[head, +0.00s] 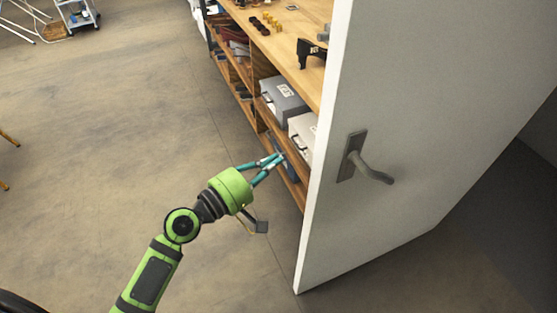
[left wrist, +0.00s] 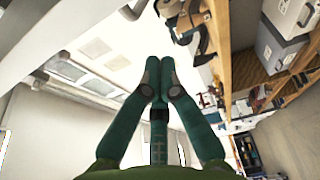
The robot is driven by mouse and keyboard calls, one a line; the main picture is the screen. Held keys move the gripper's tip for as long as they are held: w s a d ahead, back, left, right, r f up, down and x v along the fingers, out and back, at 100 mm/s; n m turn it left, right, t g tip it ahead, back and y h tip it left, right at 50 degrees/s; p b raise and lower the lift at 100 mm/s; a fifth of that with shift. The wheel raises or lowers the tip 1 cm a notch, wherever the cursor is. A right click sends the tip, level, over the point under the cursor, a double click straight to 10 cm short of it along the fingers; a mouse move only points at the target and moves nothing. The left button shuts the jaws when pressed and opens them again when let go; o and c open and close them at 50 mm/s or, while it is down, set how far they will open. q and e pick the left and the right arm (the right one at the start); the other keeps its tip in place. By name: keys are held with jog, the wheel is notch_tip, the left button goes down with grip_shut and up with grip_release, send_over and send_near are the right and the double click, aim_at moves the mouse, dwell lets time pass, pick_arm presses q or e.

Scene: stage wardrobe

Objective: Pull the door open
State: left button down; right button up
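The door (head: 420,110) is a plain white panel filling the right of the head view. It stands at an angle, its free edge toward the shelving. A grey lever handle (head: 372,172) on a dark plate sits near that edge, on the face toward me. My left gripper (head: 279,157) is left of the door edge, apart from the handle, in front of the shelving. Its teal fingers converge at the tips, with nothing seen between them; the left wrist view also shows the tips together (left wrist: 160,68). My right gripper is not in view.
A wooden shelving unit (head: 262,68) with boxes and small items runs behind the door edge. A grey box (head: 284,101) stands on its shelf. Open floor (head: 110,120) lies to the left. A small white cart (head: 77,14) stands far back left.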

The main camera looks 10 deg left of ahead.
pick_arm(q)
jog(key=p+x, duration=0.2)
jog(key=x, duration=0.6)
jog(key=s+d, duration=0.1)
jog(key=s+d+p, duration=0.1)
jog(key=s, duration=0.1)
jog(key=shift+s+d, duration=0.1)
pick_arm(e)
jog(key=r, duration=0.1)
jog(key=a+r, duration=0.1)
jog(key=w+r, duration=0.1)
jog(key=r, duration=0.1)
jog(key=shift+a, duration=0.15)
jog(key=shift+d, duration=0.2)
